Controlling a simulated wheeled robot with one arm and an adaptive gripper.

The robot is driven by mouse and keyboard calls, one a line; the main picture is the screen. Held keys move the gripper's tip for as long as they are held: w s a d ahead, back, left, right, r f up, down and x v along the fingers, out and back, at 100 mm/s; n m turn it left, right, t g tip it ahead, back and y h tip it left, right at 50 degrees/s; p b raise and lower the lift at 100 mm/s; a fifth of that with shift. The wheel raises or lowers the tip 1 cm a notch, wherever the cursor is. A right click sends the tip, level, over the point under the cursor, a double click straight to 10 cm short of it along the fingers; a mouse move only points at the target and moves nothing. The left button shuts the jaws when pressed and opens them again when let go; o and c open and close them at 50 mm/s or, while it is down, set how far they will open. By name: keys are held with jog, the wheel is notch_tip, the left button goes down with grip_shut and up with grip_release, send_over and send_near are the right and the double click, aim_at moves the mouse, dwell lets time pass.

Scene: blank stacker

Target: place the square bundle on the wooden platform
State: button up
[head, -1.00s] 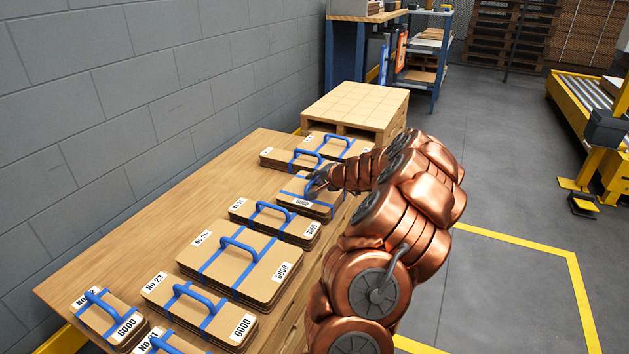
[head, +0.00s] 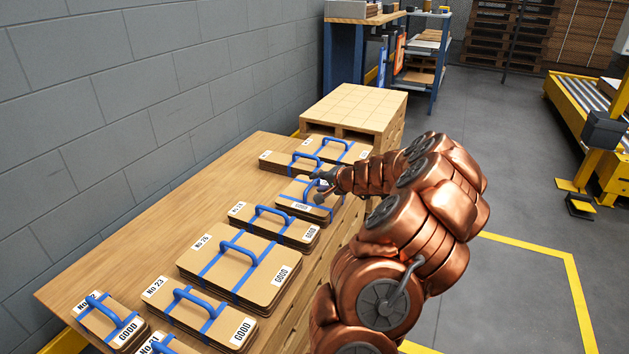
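Several brown cardboard bundles with blue straps and blue handles lie on a long wooden table. A roughly square bundle (head: 297,203) lies in the right row, in front of my gripper; I cannot tell for sure which bundle the task calls square. My gripper (head: 321,186) is at that bundle's blue handle, and its fingers look small and dark. Whether they close on the handle cannot be seen. The wooden platform (head: 352,106), a pallet-like stack with a gridded top, stands empty beyond the table's far end.
Other bundles lie close by: a long one (head: 272,227), a large one (head: 228,270) and one at the far end (head: 338,150). A grey block wall (head: 130,110) runs along the left. Grey floor with yellow lines (head: 530,246) is open at right.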

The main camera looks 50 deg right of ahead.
jog(key=p+v, duration=0.2)
jog(key=v, duration=0.6)
jog(key=w+a+r+n+y, duration=0.2)
jog(key=w+a+n+y, duration=0.15)
jog(key=a, duration=0.65)
jog(key=w+a+r+n+y, duration=0.2)
jog(key=w+a+r, duration=0.15)
jog(key=a, duration=0.65)
jog(key=s+a+n+g+y, duration=0.35)
jog(key=a+n+g, duration=0.25)
jog(key=a, duration=1.4)
jog(key=s+a+f+n+g+h, duration=0.25)
jog(key=s+a+n+g, duration=0.2)
jog(key=s+a, duration=0.75)
jog(key=s+d+g+h, duration=0.2)
jog(key=s, duration=0.7)
jog(key=s+d+f+n+g+h, duration=0.1)
jog(key=s+d+g+h, duration=0.1)
jog(key=s, duration=0.7)
jog(key=shift+d+g, duration=0.35)
jog(key=shift+g, duration=0.1)
